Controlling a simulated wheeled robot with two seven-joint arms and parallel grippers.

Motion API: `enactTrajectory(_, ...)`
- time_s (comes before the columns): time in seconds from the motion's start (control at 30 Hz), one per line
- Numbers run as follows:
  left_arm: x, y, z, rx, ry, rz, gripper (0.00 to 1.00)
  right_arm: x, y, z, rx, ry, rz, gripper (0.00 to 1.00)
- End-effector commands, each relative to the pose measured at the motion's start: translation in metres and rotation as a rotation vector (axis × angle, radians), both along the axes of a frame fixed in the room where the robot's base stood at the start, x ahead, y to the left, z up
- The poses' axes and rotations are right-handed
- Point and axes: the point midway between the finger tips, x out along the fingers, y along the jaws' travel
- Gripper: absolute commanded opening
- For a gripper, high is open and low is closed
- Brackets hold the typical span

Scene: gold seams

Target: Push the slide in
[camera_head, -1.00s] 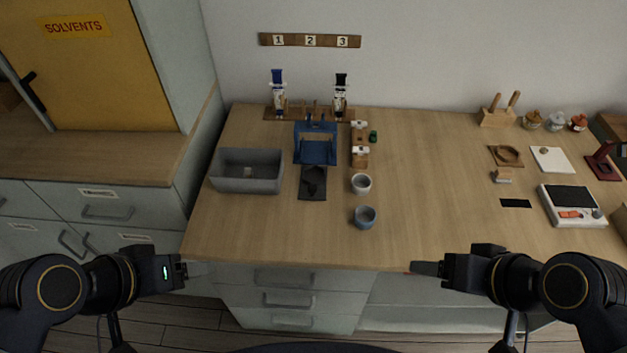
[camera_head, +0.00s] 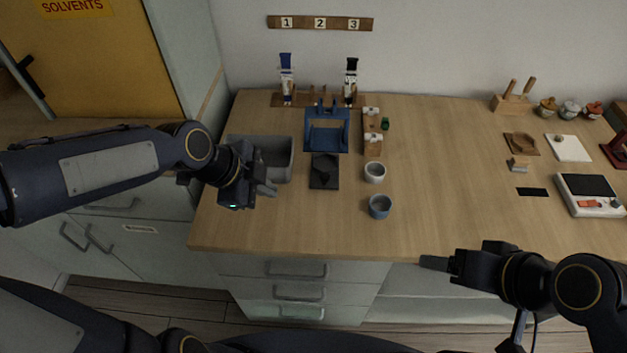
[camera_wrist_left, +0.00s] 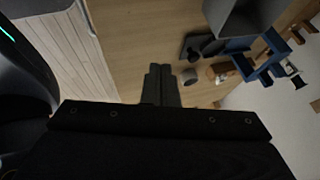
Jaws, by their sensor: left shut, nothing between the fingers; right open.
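No part is plainly marked as the slide. A blue frame (camera_head: 327,131) stands on the counter, with a dark flat block (camera_head: 324,172) bearing a raised part just in front of it. In the left wrist view the blue frame (camera_wrist_left: 262,62) and dark block (camera_wrist_left: 200,46) are at upper right. My left gripper (camera_head: 268,188) is shut and empty, in front of the grey bin and left of the dark block, touching neither. Its closed fingers also show in the left wrist view (camera_wrist_left: 161,78). My right gripper (camera_head: 436,262) is open by the counter's front edge.
A grey bin (camera_head: 279,160) is partly hidden by my left gripper. Two cups, one pale (camera_head: 374,172) and one blue-grey (camera_head: 379,207), stand right of the dark block. A wooden piece (camera_head: 373,130) lies beside the blue frame. The counter's middle (camera_head: 450,170) is clear.

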Motion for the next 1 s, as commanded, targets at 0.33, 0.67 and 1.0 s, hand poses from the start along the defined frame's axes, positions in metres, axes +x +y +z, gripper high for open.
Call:
enactTrajectory(0.33,0.022,-0.028,-0.013,-0.036,-0.109,-0.197,0.0,0.0,0.0,-0.009,0.0,0.0,0.0,0.68)
enactTrajectory(0.67,0.04,-0.064,-0.069,-0.034,-0.105,-0.2,0.0,0.0,0.0,-0.029,0.0,0.0,0.0,0.68)
enactTrajectory(1.0,0.076,-0.086,-0.081,-0.034,-0.106,-0.191,0.0,0.0,0.0,-0.026,0.0,0.0,0.0,0.68)
